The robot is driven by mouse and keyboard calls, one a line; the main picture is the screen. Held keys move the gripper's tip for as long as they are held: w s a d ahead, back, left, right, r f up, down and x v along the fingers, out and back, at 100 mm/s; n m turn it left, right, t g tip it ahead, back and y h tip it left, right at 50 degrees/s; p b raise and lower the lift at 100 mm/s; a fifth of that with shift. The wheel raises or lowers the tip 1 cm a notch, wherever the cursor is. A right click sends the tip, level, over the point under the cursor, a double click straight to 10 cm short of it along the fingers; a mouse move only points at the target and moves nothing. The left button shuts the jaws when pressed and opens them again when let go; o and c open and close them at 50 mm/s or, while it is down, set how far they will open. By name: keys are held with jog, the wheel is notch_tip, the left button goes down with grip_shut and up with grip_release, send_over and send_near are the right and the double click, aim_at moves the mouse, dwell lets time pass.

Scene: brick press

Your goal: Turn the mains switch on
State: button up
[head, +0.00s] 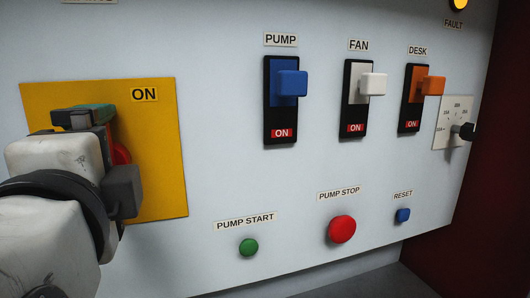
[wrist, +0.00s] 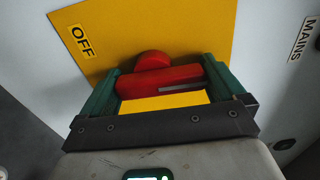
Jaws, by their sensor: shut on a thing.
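The mains switch is a red rotary handle (wrist: 160,80) on a yellow plate (head: 160,185). The plate carries an ON label (head: 144,94) at upper right in the head view and an OFF label (wrist: 82,41) in the wrist view. My gripper (wrist: 160,72) is shut on the red handle, with a green-padded finger at each end of it. A pale line marks the handle's right part in the wrist view. In the head view my gripper (head: 112,150) hides most of the handle; only a red edge (head: 121,153) shows. I cannot tell which label the handle points to.
Right of the plate are a blue PUMP switch (head: 291,84), a white FAN switch (head: 372,84) and an orange DESK switch (head: 432,85). Below them are a green button (head: 248,247), a red button (head: 342,229) and a blue button (head: 403,215). A MAINS label (wrist: 300,39) sits beside the plate.

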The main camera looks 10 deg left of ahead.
jog(key=shift+f, duration=0.1)
jog(key=o, duration=0.6)
jog(key=shift+d, duration=0.1)
jog(key=shift+o, duration=0.2)
jog(key=v, duration=1)
jog(key=shift+s, duration=0.35)
jog(key=shift+d, duration=0.15)
